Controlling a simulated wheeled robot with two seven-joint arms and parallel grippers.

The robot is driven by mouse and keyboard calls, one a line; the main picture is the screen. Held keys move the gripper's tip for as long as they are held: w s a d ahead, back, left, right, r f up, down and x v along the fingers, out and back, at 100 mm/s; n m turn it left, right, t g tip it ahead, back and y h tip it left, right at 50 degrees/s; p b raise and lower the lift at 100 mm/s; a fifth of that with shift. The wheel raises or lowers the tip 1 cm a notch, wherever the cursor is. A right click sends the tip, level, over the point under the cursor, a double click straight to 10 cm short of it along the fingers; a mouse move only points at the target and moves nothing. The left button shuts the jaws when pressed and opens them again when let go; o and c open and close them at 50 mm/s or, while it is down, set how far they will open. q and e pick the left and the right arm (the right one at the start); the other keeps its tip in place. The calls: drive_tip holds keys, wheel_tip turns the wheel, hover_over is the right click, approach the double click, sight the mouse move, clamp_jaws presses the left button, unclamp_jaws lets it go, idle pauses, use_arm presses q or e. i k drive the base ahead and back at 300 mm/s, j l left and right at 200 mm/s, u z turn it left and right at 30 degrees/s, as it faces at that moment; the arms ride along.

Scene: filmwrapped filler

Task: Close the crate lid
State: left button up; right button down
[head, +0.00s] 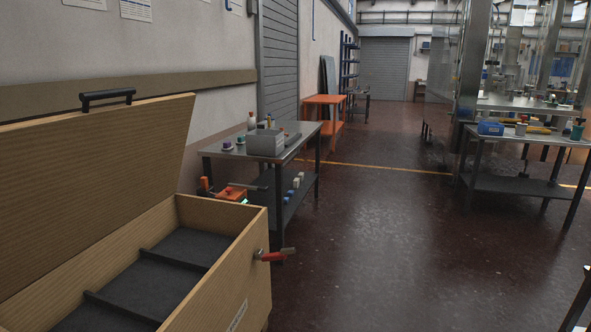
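A large wooden crate (253,262) stands at the lower left in the head view. Its lid (95,185) is open, raised on the left side and leaning back toward the wall. A black handle (107,97) sits on the lid's top edge. The inside of the crate has a dark lining with dividers (183,259), and the part I see is empty. The near and left parts of the crate are cut off by the frame. Neither of my grippers is in view.
A red-handled tool (273,255) sticks out at the crate's right wall. Behind the crate stands a grey table (302,133) with a grey box (265,142) and small items. An orange table (323,99) is farther back. The dark floor (400,240) on the right is clear.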

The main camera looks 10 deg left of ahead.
sight(68, 182)
drive_tip(key=i+u, duration=0.1)
drive_tip(key=i, duration=0.5)
drive_tip(key=i+l+u, duration=0.1)
drive_tip(key=i, duration=0.45)
drive_tip(key=i+l+u, duration=0.1)
drive_tip(key=i, duration=0.45)
drive_tip(key=i+l+u, duration=0.1)
drive_tip(key=i+l, duration=0.15)
drive_tip(key=i, duration=0.35)
